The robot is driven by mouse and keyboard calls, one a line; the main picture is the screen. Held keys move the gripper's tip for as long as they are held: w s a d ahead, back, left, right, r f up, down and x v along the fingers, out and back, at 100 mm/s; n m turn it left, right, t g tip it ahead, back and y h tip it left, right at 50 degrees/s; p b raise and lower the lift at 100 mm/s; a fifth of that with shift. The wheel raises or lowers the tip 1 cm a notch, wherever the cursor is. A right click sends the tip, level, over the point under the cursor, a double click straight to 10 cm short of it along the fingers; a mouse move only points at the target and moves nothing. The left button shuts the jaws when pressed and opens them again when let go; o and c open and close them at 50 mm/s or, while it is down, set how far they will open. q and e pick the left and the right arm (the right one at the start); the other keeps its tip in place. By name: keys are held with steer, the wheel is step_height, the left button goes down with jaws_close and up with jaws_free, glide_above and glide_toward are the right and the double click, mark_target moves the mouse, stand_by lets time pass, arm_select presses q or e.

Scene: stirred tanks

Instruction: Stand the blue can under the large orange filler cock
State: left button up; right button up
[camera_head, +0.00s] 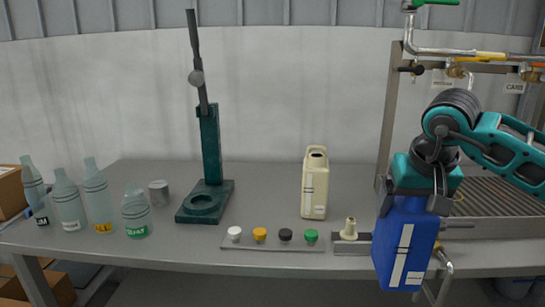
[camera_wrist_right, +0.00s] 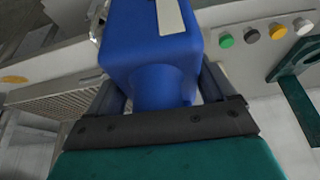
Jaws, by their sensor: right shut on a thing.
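The blue can (camera_head: 406,245) with white label strips hangs below my right gripper (camera_head: 413,198), in front of the table's right part, roughly upright and slightly tilted. In the right wrist view the blue can (camera_wrist_right: 150,45) has its neck end between the two fingers of the right gripper (camera_wrist_right: 162,88), which is shut on it. Orange-yellow cock handles (camera_head: 490,56) sit on the pipework at the upper right, above the slatted grille (camera_head: 490,195). Which one is the large cock I cannot tell. My left gripper is out of view.
A cream can (camera_head: 315,185) stands on the table left of the blue can. A strip with several coloured caps (camera_head: 272,243), a green press (camera_head: 208,165), several bottles (camera_head: 97,197) and a grey tin (camera_head: 159,193) stand further left. A metal post (camera_head: 388,120) rises behind my right gripper.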

mark_target(406, 242)
steer(key=shift+n, duration=0.3)
steer(key=s+f, duration=0.1)
steer(key=f, duration=0.1)
steer(key=s+a+f, duration=0.1)
steer(key=s+f, duration=0.1)
steer(key=s+a+f+p, duration=0.1)
steer(key=f, duration=0.1)
steer(key=shift+s+f, duration=0.1)
steer(key=shift+s, duration=0.05)
steer(key=s+a+f, duration=0.2)
steer(key=s+f, duration=0.3)
steer(key=s, duration=0.1)
steer(key=shift+s+a+n+y+p, duration=0.3)
steer(key=shift+s+a+n+p, duration=0.1)
steer(key=shift+f, duration=0.1)
